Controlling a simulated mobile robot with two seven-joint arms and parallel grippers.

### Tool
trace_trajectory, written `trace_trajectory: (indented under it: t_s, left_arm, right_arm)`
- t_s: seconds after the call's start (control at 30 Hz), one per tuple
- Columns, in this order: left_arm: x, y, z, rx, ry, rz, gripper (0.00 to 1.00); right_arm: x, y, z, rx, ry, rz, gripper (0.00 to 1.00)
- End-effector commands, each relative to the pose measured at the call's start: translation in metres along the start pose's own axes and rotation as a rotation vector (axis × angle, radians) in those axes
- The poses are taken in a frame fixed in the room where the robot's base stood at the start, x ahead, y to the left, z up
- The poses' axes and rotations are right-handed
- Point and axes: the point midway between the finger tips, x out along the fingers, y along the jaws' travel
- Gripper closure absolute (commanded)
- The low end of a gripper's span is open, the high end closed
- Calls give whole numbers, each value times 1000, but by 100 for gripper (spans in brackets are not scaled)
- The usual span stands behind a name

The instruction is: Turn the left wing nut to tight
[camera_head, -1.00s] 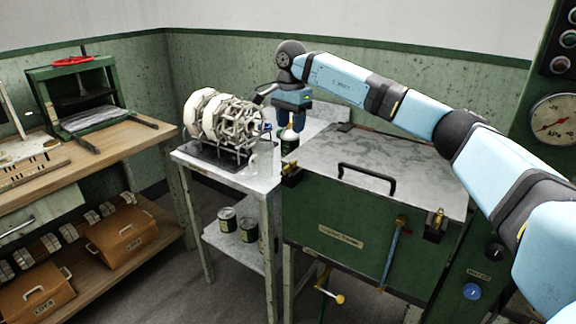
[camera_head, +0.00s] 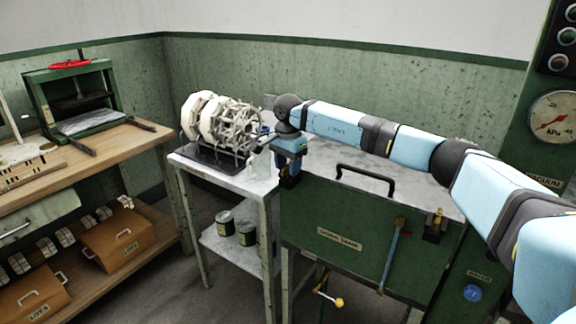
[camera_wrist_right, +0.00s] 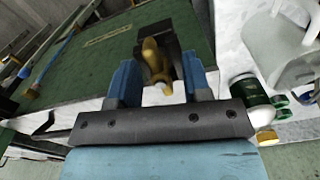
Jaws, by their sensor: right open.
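The left wing nut (camera_wrist_right: 155,62) is brass and sits on a dark bracket at the tank's left front corner. In the right wrist view it lies between the two blue fingers of my right gripper (camera_wrist_right: 160,82). The fingers are apart, with the nut near their tips; I cannot tell whether either touches it. In the head view my right gripper (camera_head: 289,178) points down over that corner and hides the nut. The green tank (camera_head: 330,215) has a grey lid with a black handle (camera_head: 365,180). My left gripper is not in view.
A second brass wing nut (camera_head: 437,218) is at the tank's right front corner. A reel (camera_head: 226,124) stands on the side table (camera_head: 262,188).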

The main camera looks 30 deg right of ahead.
Motion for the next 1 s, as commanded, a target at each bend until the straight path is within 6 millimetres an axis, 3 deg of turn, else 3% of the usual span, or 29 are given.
trace_trajectory:
  t_s: [0.07,0.23,0.67,1.0]
  left_arm:
    - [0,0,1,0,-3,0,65]
    - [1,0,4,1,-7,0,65]
    - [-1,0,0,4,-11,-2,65]
    - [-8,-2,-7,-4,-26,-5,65]
  right_arm:
    - [0,0,0,0,0,0,60]
    - [0,0,0,0,0,0,99]
    - [-2,0,0,63,0,1,100]
    - [-4,0,0,317,0,1,100]
